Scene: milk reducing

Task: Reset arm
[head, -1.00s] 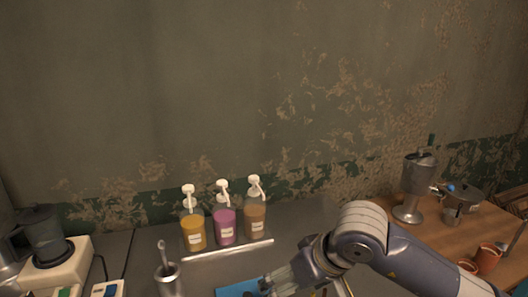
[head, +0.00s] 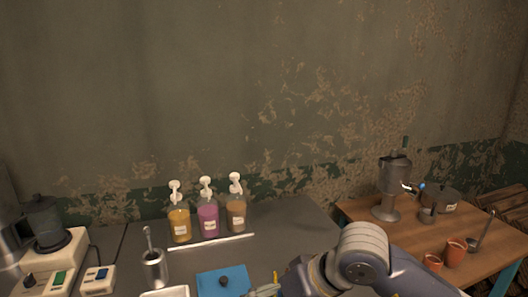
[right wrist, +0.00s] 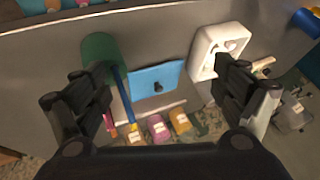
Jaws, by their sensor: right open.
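My right arm (head: 362,262) comes in from the lower right in the head view, and its gripper is mostly cut off by the bottom edge. In the right wrist view my right gripper (right wrist: 160,104) has its two dark fingers wide apart, with nothing held between them. A blue flat lid or board with a black knob (head: 232,276) lies on the grey counter just left of the gripper in the head view. It also shows beyond the fingers in the right wrist view (right wrist: 168,72). My left gripper is out of view.
Three pump bottles (head: 207,217) stand at the back of the grey counter (head: 290,228). A metal cup with a utensil (head: 153,266) and a blender base (head: 52,250) are at left. A wooden table (head: 365,212) holds a metal dispenser (head: 392,180).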

